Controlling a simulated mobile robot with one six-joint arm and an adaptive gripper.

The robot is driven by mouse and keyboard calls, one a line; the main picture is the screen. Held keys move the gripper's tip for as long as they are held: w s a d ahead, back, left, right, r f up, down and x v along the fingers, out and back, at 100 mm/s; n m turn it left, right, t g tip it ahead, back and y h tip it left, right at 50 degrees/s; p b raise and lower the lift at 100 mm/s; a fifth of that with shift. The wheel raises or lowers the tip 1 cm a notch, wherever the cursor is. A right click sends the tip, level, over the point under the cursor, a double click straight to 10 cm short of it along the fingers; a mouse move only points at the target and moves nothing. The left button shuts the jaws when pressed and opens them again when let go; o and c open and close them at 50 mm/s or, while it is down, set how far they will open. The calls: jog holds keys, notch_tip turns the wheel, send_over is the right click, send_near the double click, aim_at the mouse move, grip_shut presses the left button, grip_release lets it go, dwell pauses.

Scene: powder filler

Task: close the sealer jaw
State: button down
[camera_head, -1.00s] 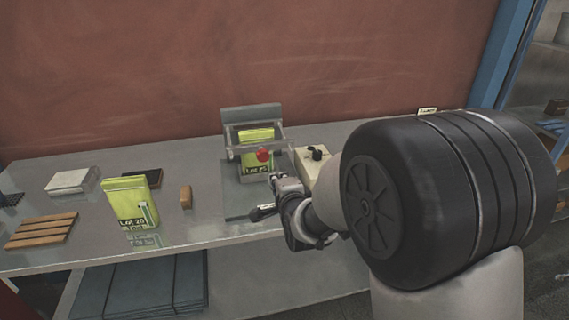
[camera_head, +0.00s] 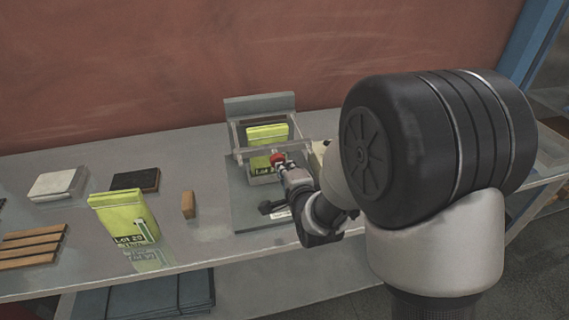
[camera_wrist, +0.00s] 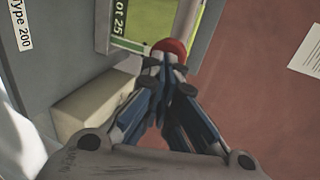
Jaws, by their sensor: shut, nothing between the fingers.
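The sealer (camera_head: 259,104) stands on the bench with a grey back plate and a metal jaw frame (camera_head: 240,155). A lime green pouch (camera_head: 268,134) stands upright inside it, behind the jaw bar. The red knob (camera_head: 277,158) on the front of the jaw bar is partly hidden by my gripper. My gripper (camera_head: 284,166) is shut and empty, its tips at the knob. In the wrist view the red knob (camera_wrist: 170,46) shows just beyond the shut fingertips (camera_wrist: 165,62), touching or very close. Part of the pouch (camera_wrist: 150,20) shows behind it.
Another green pouch (camera_head: 125,220) stands on the bench to the left. A small wooden block (camera_head: 188,205), a dark pad (camera_head: 135,180), a white block (camera_head: 58,183) and a wooden slatted rack (camera_head: 30,245) lie around it. A beige box (camera_wrist: 95,105) sits close beside my gripper.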

aim_at(282, 156)
dwell(0.4)
jog(key=w, duration=0.2)
jog(key=w+a+b, duration=0.1)
jog(key=w+b, duration=0.1)
jog(key=w, duration=0.1)
jog(key=shift+w+a+f, duration=0.1)
jog(key=shift+w+a, duration=0.3)
jog(key=shift+w, duration=0.3)
jog(key=shift+r, duration=0.2)
